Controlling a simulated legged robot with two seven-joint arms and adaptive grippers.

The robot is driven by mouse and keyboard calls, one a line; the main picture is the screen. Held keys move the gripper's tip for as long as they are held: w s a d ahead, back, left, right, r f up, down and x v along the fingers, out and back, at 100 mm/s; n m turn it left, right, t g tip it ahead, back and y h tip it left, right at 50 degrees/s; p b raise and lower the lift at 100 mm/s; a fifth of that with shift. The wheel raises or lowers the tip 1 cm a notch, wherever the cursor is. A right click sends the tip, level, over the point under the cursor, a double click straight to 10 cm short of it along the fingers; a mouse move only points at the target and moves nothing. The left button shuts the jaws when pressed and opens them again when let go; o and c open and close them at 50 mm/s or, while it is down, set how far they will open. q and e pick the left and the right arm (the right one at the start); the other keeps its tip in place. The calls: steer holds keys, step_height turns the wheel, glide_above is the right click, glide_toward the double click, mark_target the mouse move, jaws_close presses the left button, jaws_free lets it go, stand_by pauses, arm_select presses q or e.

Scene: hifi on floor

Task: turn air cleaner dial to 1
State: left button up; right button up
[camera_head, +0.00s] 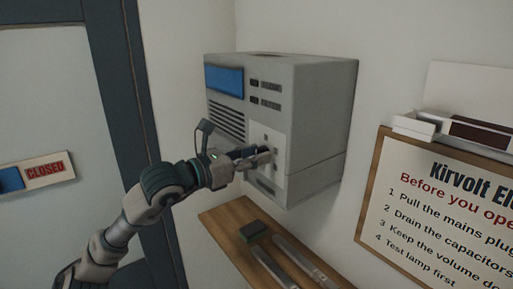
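The air cleaner (315,125) is a grey box on the wall near the corner, with a blue panel (224,81), dark slots and a pale control plate (276,141) low on its front. My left gripper (268,155) is at this plate, its fingertips at or very close to the dial area. The gripper and its wrist cover the dial, so I cannot tell its setting or whether the fingers are closed on it. My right gripper is not in view.
A wooden shelf (222,222) below the air cleaner holds a dark block (253,231) and metal strips (283,262). A framed instruction board (440,200) hangs at right, under a small tray (417,126). A door with a CLOSED sign (45,170) is at left.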

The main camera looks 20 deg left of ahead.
arm_select(q)
steer(key=shift+w+a+f, duration=0.1)
steer(key=shift+w+a, duration=0.35)
steer(key=shift+a, duration=0.05)
steer(key=shift+w+a+f, duration=0.1)
steer(key=shift+w+a, duration=0.05)
steer(key=shift+a, duration=0.3)
steer(key=c, duration=0.4)
steer(key=shift+d, duration=0.15)
jaws_close()
steer(key=shift+s+d+r, duration=0.2)
steer(key=shift+s+d, duration=0.1)
steer(key=shift+s, duration=0.05)
steer(key=shift+s+d+r, duration=0.1)
steer(key=shift+d, duration=0.05)
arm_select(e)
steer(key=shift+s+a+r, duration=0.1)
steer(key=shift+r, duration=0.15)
